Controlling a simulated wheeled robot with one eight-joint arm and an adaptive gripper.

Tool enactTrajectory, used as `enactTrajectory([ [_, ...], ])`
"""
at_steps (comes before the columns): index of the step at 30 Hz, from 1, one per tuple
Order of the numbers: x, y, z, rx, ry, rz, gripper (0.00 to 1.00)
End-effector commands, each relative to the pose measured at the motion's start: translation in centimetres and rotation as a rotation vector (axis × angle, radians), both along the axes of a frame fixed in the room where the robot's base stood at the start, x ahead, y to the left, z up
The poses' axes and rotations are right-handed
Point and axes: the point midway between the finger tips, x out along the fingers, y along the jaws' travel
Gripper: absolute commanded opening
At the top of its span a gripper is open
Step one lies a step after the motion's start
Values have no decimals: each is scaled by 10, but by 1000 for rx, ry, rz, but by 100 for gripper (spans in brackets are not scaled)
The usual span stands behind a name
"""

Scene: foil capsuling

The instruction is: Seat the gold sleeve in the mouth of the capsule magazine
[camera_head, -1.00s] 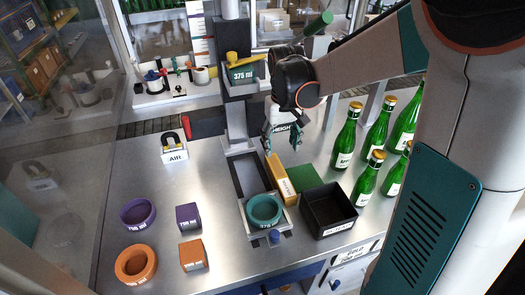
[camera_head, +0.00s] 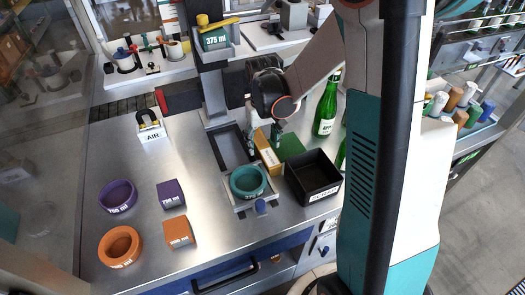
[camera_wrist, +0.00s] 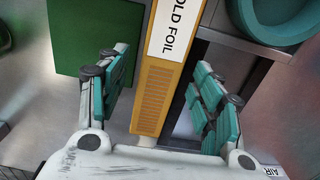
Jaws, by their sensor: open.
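The gold sleeve (camera_head: 267,155) is a long yellow box between the green pad (camera_head: 291,147) and the teal ring (camera_head: 248,181). In the wrist view the sleeve (camera_wrist: 160,85) shows a white "GOLD FOIL" label and a ribbed side. My gripper (camera_wrist: 163,92) is open, one teal-padded finger on each side of the sleeve, with visible gaps. In the head view my gripper (camera_head: 264,133) is low at the sleeve's far end, partly hidden by my arm. I cannot tell for sure which part is the magazine mouth; a dark rectangular recess (camera_head: 230,148) lies left of the sleeve.
A black bin (camera_head: 313,178) stands right of the sleeve. Purple and orange rings and blocks sit at left, an "AIR" block (camera_head: 150,128) behind. Green bottles (camera_head: 325,108) are partly behind my arm. The middle-left table is clear.

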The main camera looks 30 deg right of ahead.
Motion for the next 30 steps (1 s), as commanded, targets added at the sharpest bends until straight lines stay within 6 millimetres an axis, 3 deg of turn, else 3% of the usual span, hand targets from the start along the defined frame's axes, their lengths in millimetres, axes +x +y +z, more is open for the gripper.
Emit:
enactTrajectory([
  [4, 0, 0, -19, 0, 0, 0, 60],
  [13, 0, 0, -21, 0, 0, 0, 60],
  [18, 0, 0, -21, 0, 0, 0, 21],
  [20, 0, 0, -21, 0, 0, 0, 11],
  [30, 0, 0, -20, 0, 0, 0, 7],
])
